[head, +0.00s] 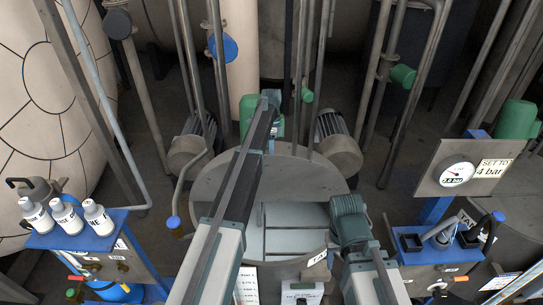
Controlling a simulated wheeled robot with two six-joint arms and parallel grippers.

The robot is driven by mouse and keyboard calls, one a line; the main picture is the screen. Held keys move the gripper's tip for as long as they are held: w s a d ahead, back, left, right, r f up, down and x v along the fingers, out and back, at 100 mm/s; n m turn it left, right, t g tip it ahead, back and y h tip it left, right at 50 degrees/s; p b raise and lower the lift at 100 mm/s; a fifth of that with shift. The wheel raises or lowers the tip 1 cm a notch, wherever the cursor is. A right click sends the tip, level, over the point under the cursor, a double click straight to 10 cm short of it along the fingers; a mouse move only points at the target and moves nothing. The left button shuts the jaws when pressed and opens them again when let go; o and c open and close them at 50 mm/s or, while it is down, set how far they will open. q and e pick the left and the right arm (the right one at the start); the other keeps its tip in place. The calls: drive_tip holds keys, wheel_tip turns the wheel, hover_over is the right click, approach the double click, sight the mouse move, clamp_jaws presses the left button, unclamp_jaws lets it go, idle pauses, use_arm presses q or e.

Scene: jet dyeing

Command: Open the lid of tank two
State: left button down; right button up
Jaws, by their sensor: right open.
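A round grey tank (225,180) stands in the middle, with a flat half-disc top at the back and paler panels (290,243) in front. A tilted label (318,257) on its front rim is partly hidden, so its number cannot be read. I cannot tell whether the paler panels are a shut lid or the inside. My right gripper (346,205) is open and empty at the right edge of the tank top; contact cannot be told. My left arm crosses over the tank; its gripper (270,97) is at the far end, its jaws unclear.
A blue stand (75,238) with three white bottles (65,214) is at left. At right are a gauge panel (465,168) reading "SET TO 4 bar" and a blue bench (440,254). Pipes and motors (338,150) crowd behind the tank.

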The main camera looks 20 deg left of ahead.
use_arm(q)
drive_tip(key=c, duration=0.8)
unclamp_jaws()
drive_tip(key=shift+r, duration=0.1)
